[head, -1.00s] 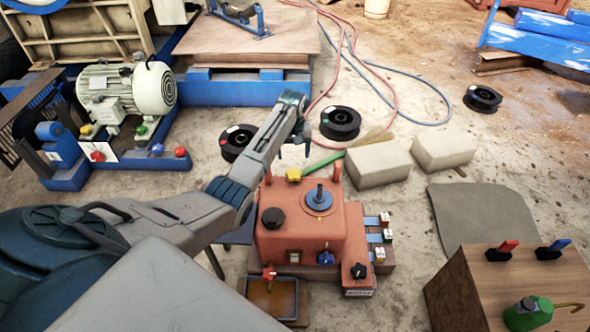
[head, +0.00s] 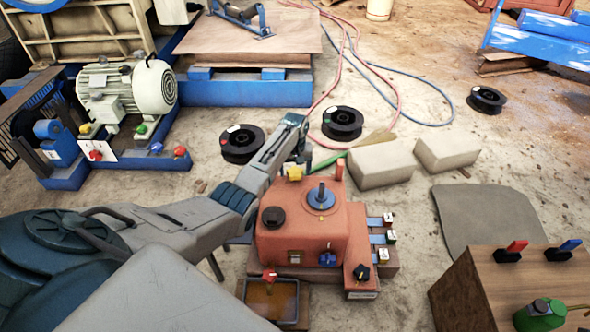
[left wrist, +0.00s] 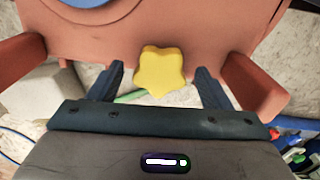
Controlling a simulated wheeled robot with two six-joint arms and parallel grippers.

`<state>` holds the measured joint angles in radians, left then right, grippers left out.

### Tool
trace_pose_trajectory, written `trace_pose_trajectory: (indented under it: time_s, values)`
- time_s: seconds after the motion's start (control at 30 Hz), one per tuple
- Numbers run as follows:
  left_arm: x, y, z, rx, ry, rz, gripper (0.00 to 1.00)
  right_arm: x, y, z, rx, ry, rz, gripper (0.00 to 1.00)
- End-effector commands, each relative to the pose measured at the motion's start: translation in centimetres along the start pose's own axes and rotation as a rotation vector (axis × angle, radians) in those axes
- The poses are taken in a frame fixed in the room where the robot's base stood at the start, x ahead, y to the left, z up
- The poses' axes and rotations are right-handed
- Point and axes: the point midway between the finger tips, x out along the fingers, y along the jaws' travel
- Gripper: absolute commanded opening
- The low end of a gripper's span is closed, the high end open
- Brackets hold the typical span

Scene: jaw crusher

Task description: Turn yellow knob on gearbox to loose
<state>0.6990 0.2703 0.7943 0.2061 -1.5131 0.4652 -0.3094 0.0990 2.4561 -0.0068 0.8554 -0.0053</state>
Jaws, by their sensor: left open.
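The yellow knob (head: 294,174) sits at the back edge of the red gearbox (head: 300,235), left of the blue disc on its top. In the left wrist view the star-shaped yellow knob (left wrist: 161,71) shows against the gearbox side (left wrist: 100,40). My left gripper (head: 301,160) is just behind and above the knob. In the left wrist view my left gripper (left wrist: 160,85) is open, one finger on each side of the knob, with visible gaps to both. My right gripper is not in view.
Two upright red posts flank the knob; the right post (head: 339,168) is clear in the head view. Pale blocks (head: 382,164) and black spools (head: 342,123) lie behind. A wooden box with switches (head: 510,295) stands front right. A small tray (head: 271,300) sits front left.

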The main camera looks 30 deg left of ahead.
Motion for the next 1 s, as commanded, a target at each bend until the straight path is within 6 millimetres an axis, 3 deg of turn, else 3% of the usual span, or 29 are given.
trace_pose_trajectory:
  time_s: [0.03,0.27,0.63,0.97,1.0]
  values:
    - [0.0,0.0,0.0,0.0,0.0,0.0,0.7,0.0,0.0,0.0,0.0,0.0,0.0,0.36]
    - [0.0,0.0,0.0,0.0,0.0,0.0,0.27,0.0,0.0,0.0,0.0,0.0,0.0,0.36]
    - [-0.2,0.0,0.0,-0.038,0.001,0.0,0.27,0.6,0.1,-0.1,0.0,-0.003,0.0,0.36]
    - [-0.3,0.0,0.0,-0.179,0.0,-0.001,0.27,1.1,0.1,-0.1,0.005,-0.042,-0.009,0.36]
    - [-0.3,0.0,0.0,-0.201,0.0,-0.001,0.27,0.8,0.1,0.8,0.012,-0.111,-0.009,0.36]
